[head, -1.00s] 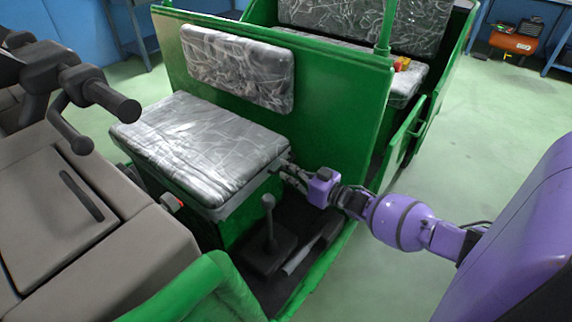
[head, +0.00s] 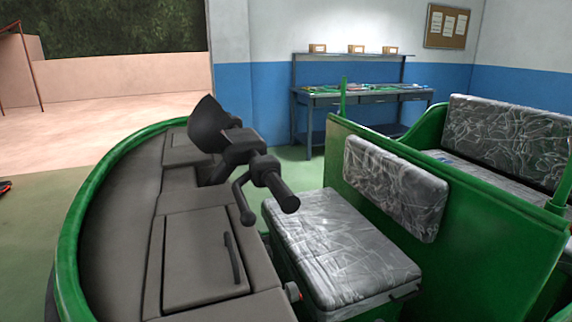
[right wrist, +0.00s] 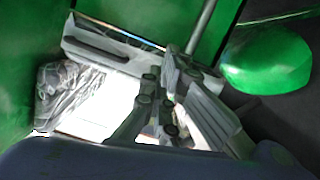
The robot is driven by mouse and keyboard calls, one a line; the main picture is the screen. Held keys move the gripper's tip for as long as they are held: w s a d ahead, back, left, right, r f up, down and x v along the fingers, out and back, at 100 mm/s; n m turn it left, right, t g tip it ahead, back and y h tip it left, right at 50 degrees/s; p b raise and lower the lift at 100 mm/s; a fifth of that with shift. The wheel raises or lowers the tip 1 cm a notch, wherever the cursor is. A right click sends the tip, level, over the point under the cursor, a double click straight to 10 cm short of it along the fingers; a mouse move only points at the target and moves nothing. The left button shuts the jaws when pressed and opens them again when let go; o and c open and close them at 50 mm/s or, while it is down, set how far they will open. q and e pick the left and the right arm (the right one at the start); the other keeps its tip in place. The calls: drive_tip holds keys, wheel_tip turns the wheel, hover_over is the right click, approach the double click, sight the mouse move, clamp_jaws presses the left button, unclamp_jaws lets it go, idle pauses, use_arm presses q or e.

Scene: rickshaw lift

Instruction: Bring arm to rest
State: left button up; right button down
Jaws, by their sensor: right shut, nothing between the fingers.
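My right gripper (right wrist: 168,92) shows in the right wrist view, with its grey fingers closed together and nothing seen between them. It is not in the head view, where no arm shows. In the right wrist view a grey edge with a dark handle slot (right wrist: 105,50) lies beyond the fingers, and wrapped seat cover (right wrist: 65,90) shows at the left. I cannot tell whether the fingers touch anything. My left gripper is in neither view.
The green rickshaw has a wrapped front seat (head: 335,245), a wrapped backrest (head: 398,185), a black handlebar (head: 275,185) and a grey dash (head: 205,260). A workbench (head: 360,95) stands by the back wall. Green body panels (right wrist: 265,65) lie close around the right wrist.

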drive_tip(key=s+a+f+g+h, duration=0.1)
drive_tip(key=s+a+f, duration=0.25)
drive_tip(key=s, duration=0.35)
drive_tip(key=s+a+f+m+g, duration=0.1)
drive_tip(key=s+a+f+g, duration=0.2)
drive_tip(key=s, duration=0.5)
drive_tip(key=s+a+f+h, duration=0.1)
drive_tip(key=s+a+f, duration=0.25)
drive_tip(key=s, duration=0.35)
drive_tip(key=s+a+m+g+h, duration=0.2)
drive_tip(key=s+m+g, duration=0.2)
drive_tip(key=s, duration=2)
use_arm(q)
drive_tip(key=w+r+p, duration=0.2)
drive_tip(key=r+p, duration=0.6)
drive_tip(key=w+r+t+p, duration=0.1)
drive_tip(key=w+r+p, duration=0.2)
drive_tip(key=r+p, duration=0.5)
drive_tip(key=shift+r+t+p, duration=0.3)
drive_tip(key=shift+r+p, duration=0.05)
drive_tip(key=shift+p, duration=0.1)
use_arm(e)
drive_tip(key=w+r+t, duration=0.1)
drive_tip(key=w+r, duration=0.2)
drive_tip(key=r, duration=0.5)
drive_tip(key=w+r+t, duration=0.1)
drive_tip(key=w+r, duration=0.2)
drive_tip(key=r, duration=0.6)
drive_tip(key=shift+w+a, duration=0.15)
drive_tip(key=shift+w, duration=0.1)
